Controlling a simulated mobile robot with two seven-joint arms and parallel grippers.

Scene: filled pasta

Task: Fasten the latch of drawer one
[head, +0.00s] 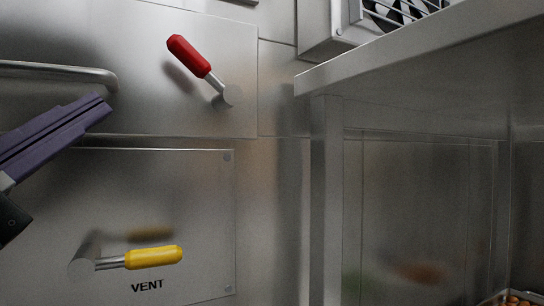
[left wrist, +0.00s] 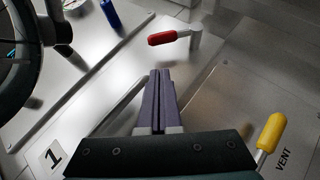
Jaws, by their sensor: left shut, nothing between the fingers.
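A latch with a red grip (head: 190,57) is on the steel front at upper middle in the head view. Its grip points up and left from a round steel pivot (head: 231,96). The red grip also shows in the left wrist view (left wrist: 168,38), ahead of my fingers. A steel bar handle (head: 60,70) is to its left. A label "1" (left wrist: 55,155) shows at lower left in the wrist view. My left gripper (head: 104,104) is shut and empty, below and left of the red grip and apart from it; its fingers also show in the wrist view (left wrist: 160,74). My right gripper is out of view.
A yellow-gripped lever (head: 154,257) marked VENT is on the panel below; it also shows in the wrist view (left wrist: 271,133). A steel shelf edge (head: 420,50) juts out at right. A blue grip (left wrist: 110,13) and a dark curved rim (left wrist: 36,50) are at upper left in the wrist view.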

